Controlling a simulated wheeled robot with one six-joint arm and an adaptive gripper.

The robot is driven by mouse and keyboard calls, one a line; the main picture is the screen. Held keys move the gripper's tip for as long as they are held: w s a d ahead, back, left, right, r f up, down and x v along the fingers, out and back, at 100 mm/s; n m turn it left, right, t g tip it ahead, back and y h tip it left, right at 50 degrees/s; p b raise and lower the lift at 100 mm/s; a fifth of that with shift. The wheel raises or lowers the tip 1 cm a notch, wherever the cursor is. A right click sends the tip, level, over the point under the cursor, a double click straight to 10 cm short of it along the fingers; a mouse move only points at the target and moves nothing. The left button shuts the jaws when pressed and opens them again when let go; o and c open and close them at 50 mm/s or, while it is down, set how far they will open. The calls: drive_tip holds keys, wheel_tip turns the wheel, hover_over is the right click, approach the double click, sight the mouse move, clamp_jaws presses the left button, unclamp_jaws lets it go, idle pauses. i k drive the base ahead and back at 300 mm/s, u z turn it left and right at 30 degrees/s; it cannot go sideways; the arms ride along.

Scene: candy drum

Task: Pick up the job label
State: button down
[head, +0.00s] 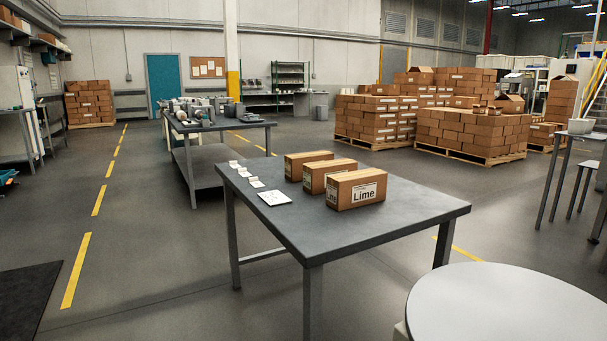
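Several small white cards (245,174) lie near the left edge of the grey table (400,225). A larger white card (275,198) lies flat just in front of them, with faint marks too small to read. I cannot tell which of these is the job label. Three brown cartons stand in a row to the right of the cards. The front carton (356,189) has a white label reading "Lime". The middle carton (325,175) and the rear carton (306,164) have labels partly hidden. My gripper is not in view.
A pale round top (505,305) fills the bottom right corner, close to the table's right side. A second workbench (215,127) with items stands behind left. Pallets of brown boxes (475,135) stand behind right. Open floor lies left of the table, with a dark mat (28,300).

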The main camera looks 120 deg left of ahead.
sight(243, 172)
drive_tip(key=z, duration=0.6)
drive_tip(key=i, duration=0.85)
drive_tip(key=u, duration=4.9)
drive_tip(key=i, duration=0.5)
drive_tip(key=k, duration=0.5)
drive_tip(key=u, duration=1.25)
drive_tip(key=i, duration=0.75)
